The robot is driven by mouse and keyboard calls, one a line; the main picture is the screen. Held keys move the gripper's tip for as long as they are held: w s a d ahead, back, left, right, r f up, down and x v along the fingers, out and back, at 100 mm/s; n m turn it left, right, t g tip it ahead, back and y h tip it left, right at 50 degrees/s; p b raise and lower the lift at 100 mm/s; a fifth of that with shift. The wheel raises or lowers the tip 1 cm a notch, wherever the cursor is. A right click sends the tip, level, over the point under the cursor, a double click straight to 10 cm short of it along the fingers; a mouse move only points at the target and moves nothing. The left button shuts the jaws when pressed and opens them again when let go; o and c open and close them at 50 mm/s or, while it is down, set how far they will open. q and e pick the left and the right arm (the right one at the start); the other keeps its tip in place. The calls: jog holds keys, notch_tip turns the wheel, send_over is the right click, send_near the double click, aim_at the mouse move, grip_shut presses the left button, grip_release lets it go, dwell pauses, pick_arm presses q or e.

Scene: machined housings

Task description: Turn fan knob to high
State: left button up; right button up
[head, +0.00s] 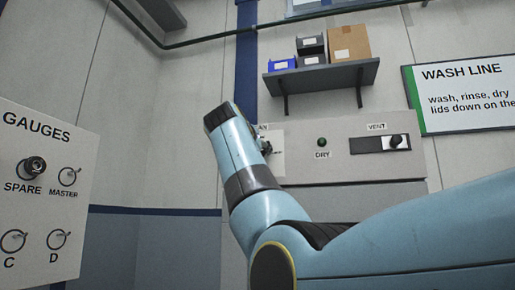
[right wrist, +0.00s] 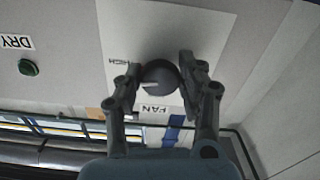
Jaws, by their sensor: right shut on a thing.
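The fan knob (right wrist: 158,76) is a dark round knob on a pale plate (right wrist: 190,30) in the right wrist view. That view is upside down, with the FAN label (right wrist: 154,108) below the knob and the HIGH label (right wrist: 120,62) at its left. The knob's light pointer mark points left in the picture, a little below the HIGH label. My right gripper (right wrist: 160,80) is shut on the knob, one finger on each side. In the head view my right arm hides the knob and most of the gripper. My left gripper is not in view.
Right of the fan plate in the head view are a green DRY button (head: 322,142) and a VENT slider (head: 394,142). Above hangs a shelf (head: 320,78) with bins and a box. A gauges panel (head: 45,195) stands at the left.

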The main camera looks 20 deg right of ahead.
jog(key=shift+w+f+m, duration=0.1)
jog(key=shift+f+m, duration=0.35)
jog(key=shift+m, duration=0.35)
jog(key=shift+a, duration=0.1)
jog(key=o, duration=1.1)
jog(key=shift+r, duration=0.1)
jog(key=shift+o, duration=0.2)
jog(key=shift+r, duration=0.15)
notch_tip(320, 180, up, 10)
